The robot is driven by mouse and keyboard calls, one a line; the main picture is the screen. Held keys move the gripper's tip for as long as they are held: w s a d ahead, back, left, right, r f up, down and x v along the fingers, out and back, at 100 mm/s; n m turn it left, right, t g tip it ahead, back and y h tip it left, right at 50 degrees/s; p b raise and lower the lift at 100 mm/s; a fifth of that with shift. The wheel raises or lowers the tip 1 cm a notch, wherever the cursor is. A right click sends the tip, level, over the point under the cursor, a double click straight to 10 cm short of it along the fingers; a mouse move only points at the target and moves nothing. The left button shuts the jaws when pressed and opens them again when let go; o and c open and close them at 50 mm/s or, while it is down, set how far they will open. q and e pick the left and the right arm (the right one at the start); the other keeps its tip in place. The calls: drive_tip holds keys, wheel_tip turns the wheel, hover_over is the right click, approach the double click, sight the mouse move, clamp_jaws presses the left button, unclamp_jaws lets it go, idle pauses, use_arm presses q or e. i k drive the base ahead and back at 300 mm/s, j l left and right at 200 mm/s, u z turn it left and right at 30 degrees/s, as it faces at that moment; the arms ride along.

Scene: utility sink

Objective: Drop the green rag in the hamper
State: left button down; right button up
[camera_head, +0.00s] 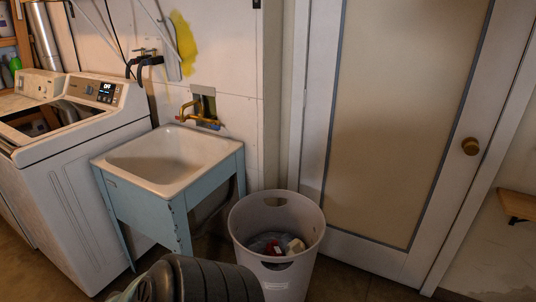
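The hamper is a tall white bin (306,262) with handle cut-outs, standing on the floor right of the sink. Inside it lie a red item (272,248), a pale item (295,246) and some grey-blue cloth. I cannot make out a green rag for certain. A dark ribbed part, apparently of my own arm, comes up from the bottom edge in front of the hamper. A small pale greenish edge shows at its left; I cannot tell what it is. No fingertips of either gripper show.
A white utility sink (165,160) on blue legs stands left of the hamper. A white washer (80,190) stands farther left. A closed door (385,130) with a brass knob (470,146) is behind and right. Floor is clear right of the hamper.

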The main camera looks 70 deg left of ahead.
sight(280, 239)
drive_tip(key=i+j+u, duration=0.15)
drive_tip(key=i+u, duration=0.35)
drive_tip(key=i+l+u, duration=0.15)
drive_tip(key=i+u, duration=0.35)
drive_tip(key=i, duration=0.25)
drive_tip(key=i+l+u, duration=0.3)
drive_tip(key=i+u, duration=0.2)
drive_tip(key=i+j+u, duration=0.1)
drive_tip(key=u, duration=0.3)
drive_tip(key=i+u, duration=0.45)
drive_tip(key=i+l+u, duration=0.1)
drive_tip(key=u, duration=0.3)
drive_tip(key=i+l+u, duration=0.15)
drive_tip(key=u, duration=0.3)
drive_tip(key=i, duration=0.1)
